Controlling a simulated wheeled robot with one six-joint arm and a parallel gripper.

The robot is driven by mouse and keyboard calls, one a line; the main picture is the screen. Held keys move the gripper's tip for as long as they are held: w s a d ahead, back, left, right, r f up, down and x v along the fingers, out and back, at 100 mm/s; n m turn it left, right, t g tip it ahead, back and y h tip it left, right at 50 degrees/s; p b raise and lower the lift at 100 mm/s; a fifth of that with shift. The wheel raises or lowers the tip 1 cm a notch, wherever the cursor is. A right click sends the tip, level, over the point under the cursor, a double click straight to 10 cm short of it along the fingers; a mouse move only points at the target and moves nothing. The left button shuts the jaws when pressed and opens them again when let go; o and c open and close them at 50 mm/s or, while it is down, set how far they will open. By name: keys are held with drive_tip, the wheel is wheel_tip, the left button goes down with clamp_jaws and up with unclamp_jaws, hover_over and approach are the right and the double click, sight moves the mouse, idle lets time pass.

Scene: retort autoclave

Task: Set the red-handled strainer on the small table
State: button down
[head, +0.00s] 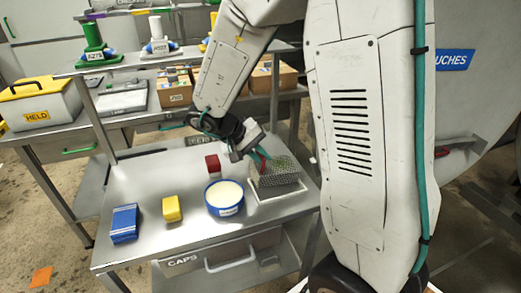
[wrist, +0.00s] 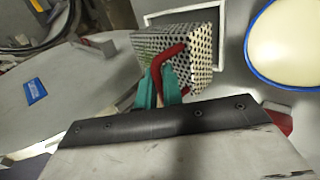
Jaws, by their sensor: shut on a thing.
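The strainer (head: 280,172) is a perforated metal basket with a red handle. In the head view it is over a white-rimmed tray on the right of the steel table (head: 150,180). The wrist view shows the strainer (wrist: 205,45) just beyond my fingers, with its red handle (wrist: 172,52) bent between them. My gripper (head: 257,160) is shut on the handle; its teal fingertips also show in the wrist view (wrist: 158,85). I cannot tell whether the basket touches the tray.
A blue-rimmed bowl (head: 224,197) stands left of the strainer, with a red block (head: 213,165) behind it. A yellow block (head: 172,208) and a blue block (head: 124,222) are farther left. The white-rimmed tray (wrist: 152,19) lies by the strainer. The table's back left is clear.

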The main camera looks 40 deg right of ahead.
sight(260, 168)
drive_tip(key=shift+f, duration=2.25)
drive_tip(key=shift+s, duration=0.1)
drive_tip(key=shift+s+f, duration=0.1)
drive_tip(key=shift+f, duration=0.05)
drive_tip(key=c, duration=1.5)
unclamp_jaws()
drive_tip(key=shift+o, duration=0.2)
